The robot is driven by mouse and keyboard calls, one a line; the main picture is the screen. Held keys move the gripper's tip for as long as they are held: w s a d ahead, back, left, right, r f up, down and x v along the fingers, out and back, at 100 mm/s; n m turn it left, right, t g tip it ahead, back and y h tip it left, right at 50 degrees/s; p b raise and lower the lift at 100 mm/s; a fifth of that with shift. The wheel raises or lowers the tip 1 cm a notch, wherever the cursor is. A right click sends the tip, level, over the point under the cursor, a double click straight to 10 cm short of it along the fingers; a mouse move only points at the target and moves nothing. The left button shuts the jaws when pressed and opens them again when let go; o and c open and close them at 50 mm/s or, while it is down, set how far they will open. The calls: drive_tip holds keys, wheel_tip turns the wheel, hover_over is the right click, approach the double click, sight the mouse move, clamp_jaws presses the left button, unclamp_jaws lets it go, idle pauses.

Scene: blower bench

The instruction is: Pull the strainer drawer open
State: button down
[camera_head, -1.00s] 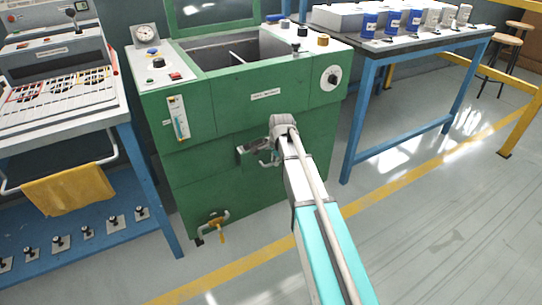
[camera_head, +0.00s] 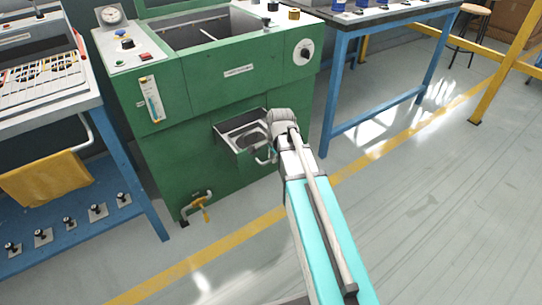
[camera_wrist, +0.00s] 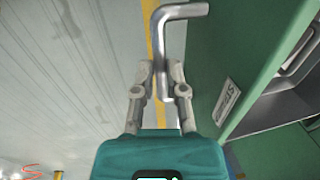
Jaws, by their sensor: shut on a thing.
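The strainer drawer (camera_head: 222,127) is a green-fronted drawer with a metal inside, low on the front of the green machine (camera_head: 218,93). It stands partly out, and its open top shows a strainer (camera_head: 249,139) inside. In the wrist view its green front (camera_wrist: 235,70) carries a white label (camera_wrist: 227,101) and a bent metal handle (camera_wrist: 180,11). My gripper (camera_wrist: 163,72) is shut on the handle, with a finger on each side of it. In the head view my gripper (camera_head: 268,148) is at the drawer front, partly hidden by my arm.
A valve with a yellow lever (camera_head: 199,205) sticks out below the drawer. A blue bench with a yellow cloth (camera_head: 45,178) stands at the left. A blue-legged table (camera_head: 385,120) stands at the right. The floor (camera_head: 430,220) at the front right is clear.

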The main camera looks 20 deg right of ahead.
drive_tip(key=c, duration=0.7)
unclamp_jaws()
drive_tip(key=shift+r, duration=0.1)
